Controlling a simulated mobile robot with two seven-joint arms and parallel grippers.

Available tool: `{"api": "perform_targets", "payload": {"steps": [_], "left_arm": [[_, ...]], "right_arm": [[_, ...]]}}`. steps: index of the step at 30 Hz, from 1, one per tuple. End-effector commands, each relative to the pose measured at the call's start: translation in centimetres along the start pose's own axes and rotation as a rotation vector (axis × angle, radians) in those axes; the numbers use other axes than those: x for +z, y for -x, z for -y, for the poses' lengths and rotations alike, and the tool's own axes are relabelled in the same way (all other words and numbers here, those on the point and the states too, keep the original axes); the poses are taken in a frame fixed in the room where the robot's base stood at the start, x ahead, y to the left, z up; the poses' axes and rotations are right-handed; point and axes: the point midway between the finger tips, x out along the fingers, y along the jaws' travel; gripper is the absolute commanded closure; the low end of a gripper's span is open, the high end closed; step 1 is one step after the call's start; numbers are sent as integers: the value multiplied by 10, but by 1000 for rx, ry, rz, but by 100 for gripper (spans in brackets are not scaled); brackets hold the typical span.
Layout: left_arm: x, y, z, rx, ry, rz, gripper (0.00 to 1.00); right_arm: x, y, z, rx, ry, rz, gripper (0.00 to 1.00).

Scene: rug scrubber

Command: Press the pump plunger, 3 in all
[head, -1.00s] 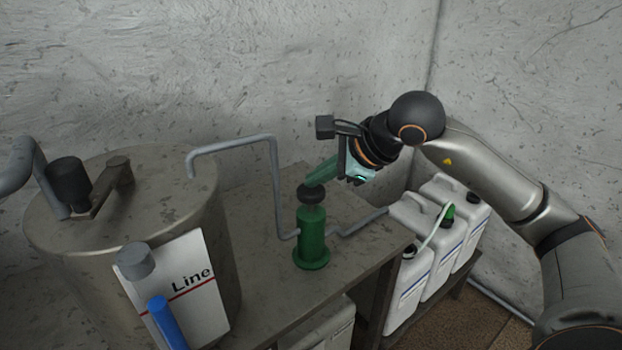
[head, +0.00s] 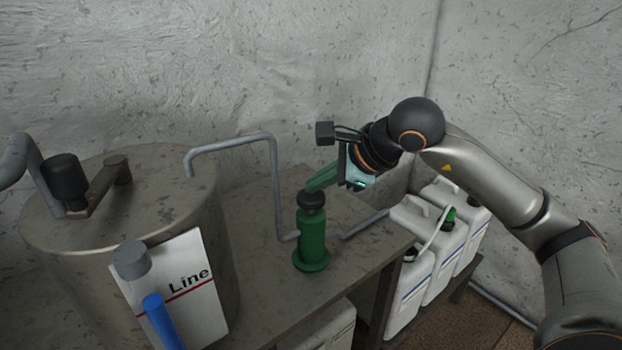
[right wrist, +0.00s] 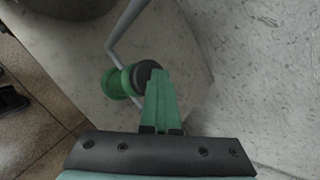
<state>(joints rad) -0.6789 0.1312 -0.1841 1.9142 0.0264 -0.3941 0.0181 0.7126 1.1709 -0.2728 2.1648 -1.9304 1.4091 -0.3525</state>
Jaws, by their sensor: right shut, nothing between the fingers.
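The green pump (head: 312,240) stands upright on the bench, with a black plunger knob (head: 311,201) on top. The knob sits low, close to the top of the green body. My right gripper (head: 312,186) is shut and empty, its green fingertips touching or almost touching the top of the knob from the upper right. In the right wrist view, the closed fingers (right wrist: 156,74) overlap the edge of the black knob (right wrist: 146,70), and the green pump body (right wrist: 118,84) shows beside it. My left gripper is not in view.
A grey pipe (head: 276,185) rises from the pump and bends toward the metal tank (head: 150,200) at left. White canisters (head: 410,285) stand at right of the bench (head: 260,320). Walls close in behind.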

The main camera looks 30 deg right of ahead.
Motion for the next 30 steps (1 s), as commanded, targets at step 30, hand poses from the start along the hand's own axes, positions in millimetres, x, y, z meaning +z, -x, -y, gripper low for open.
{"api": "perform_targets", "payload": {"steps": [30], "left_arm": [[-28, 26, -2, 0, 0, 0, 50]], "right_arm": [[23, 32, 23, 2, 0, -2, 100]]}}
